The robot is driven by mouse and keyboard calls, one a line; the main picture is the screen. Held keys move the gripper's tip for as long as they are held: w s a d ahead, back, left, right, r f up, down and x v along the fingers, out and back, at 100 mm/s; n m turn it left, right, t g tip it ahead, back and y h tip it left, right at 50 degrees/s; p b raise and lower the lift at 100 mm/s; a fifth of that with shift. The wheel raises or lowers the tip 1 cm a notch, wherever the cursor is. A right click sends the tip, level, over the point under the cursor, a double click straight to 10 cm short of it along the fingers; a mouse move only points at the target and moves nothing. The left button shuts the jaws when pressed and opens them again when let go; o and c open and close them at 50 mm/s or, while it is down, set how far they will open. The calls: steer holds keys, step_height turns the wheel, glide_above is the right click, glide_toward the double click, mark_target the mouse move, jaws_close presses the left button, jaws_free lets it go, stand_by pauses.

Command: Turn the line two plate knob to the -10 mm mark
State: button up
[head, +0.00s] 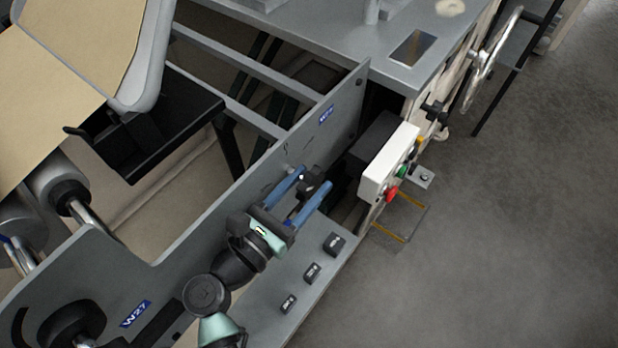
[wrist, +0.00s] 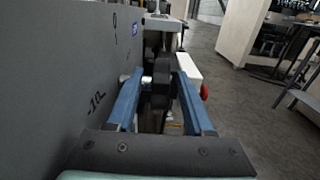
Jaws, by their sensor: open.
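A black knob (wrist: 161,88) on a short pale shaft stands out from the upright grey plate (wrist: 75,60) in the wrist view. It also shows, partly hidden by my fingers, in the head view (head: 309,186). The plate carries dark scale marks with a -10 label (wrist: 96,102) at lower left and a 0 label (wrist: 115,20) higher up. My gripper (wrist: 158,74) is open, its two blue fingers appearing on either side of the knob; it also shows in the head view (head: 313,177). I cannot tell whether the fingers touch the knob. No pointer reading is legible.
A white control box (head: 388,165) with red and green buttons stands just right of my gripper. Several small black blocks, one nearest (head: 334,243), sit on the grey ledge below. Another black knob (head: 70,323) is at lower left. Open floor (head: 500,230) lies at right.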

steer(key=shift+w+d, duration=0.2)
steer(key=shift+w, duration=0.1)
jaws_close()
